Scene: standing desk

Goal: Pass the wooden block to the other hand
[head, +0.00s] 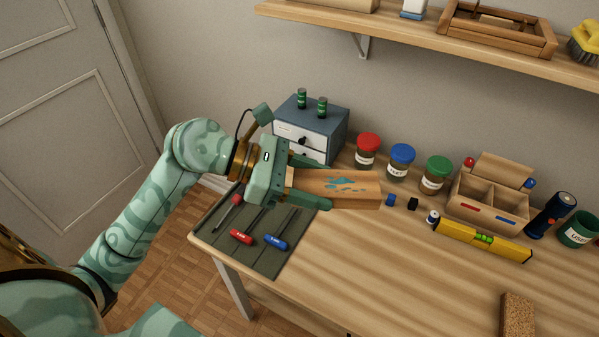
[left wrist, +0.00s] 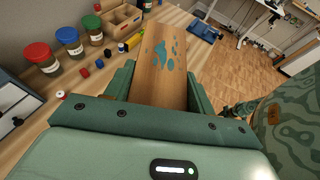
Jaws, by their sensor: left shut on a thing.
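The wooden block (head: 345,185) is a long brown bar with teal paint splotches on its upper face. My left gripper (head: 309,182) is shut on the block's near end, and the block sticks out to the right over the desk in the head view. In the left wrist view the block (left wrist: 160,70) lies between the two green fingers and points away from the palm. Its far end is free. My right gripper is not in view.
The desk (head: 370,270) holds jars (head: 402,160), a small drawer cabinet (head: 318,118), a wooden organizer (head: 490,205), a yellow level (head: 482,240), and a dark mat (head: 262,262) with screwdrivers. A cork-like block (head: 517,314) is at front right. The front middle is clear.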

